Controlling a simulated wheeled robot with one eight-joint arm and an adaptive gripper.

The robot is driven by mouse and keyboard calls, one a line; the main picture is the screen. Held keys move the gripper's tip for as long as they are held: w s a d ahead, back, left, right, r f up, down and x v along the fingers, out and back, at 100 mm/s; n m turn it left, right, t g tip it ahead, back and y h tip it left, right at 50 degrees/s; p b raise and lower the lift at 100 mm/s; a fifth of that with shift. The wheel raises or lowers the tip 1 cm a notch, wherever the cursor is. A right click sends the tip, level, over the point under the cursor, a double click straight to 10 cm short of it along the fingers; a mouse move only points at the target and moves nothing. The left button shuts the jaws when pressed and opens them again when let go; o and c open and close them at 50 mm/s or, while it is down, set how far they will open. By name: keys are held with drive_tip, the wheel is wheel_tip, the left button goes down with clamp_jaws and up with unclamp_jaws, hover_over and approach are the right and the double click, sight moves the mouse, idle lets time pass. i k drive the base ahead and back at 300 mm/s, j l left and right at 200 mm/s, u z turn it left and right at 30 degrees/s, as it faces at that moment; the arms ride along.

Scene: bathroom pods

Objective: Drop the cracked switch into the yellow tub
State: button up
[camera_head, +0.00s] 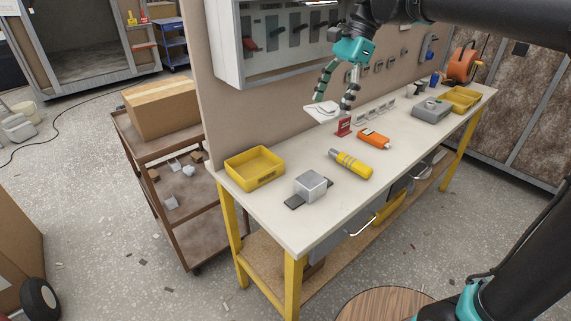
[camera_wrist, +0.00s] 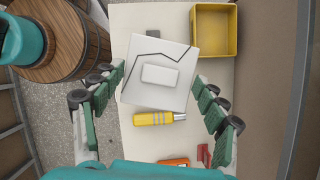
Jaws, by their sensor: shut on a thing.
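The cracked switch (camera_wrist: 160,74) is a white square plate with a raised rocker and a jagged dark crack line. It also shows small and pale in the head view (camera_head: 321,113). My gripper (camera_head: 335,104) is shut on it, with fingers at its two opposite sides, and holds it above the workbench. The yellow tub (camera_head: 255,168) stands on the near left end of the bench, down and left of my gripper, and looks empty. In the wrist view the tub (camera_wrist: 215,9) is beyond the switch at upper right.
On the bench (camera_head: 260,207) are a grey block (camera_head: 311,184) on a dark strip, a yellow torch-like tool (camera_head: 350,163), an orange device (camera_head: 374,139) and a red stand (camera_head: 344,127). More yellow trays (camera_head: 462,98) stand at the far end. A perforated panel and cabinet (camera_head: 285,35) rise behind.

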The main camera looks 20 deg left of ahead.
sight(255, 173)
drive_tip(key=k+j+z, duration=0.35)
drive_tip(key=k+j, duration=0.15)
drive_tip(key=j, duration=0.25)
drive_tip(key=k+j+z, duration=0.35)
drive_tip(key=k+j, duration=0.2)
drive_tip(key=i+j, duration=0.1)
drive_tip(key=j, duration=0.45)
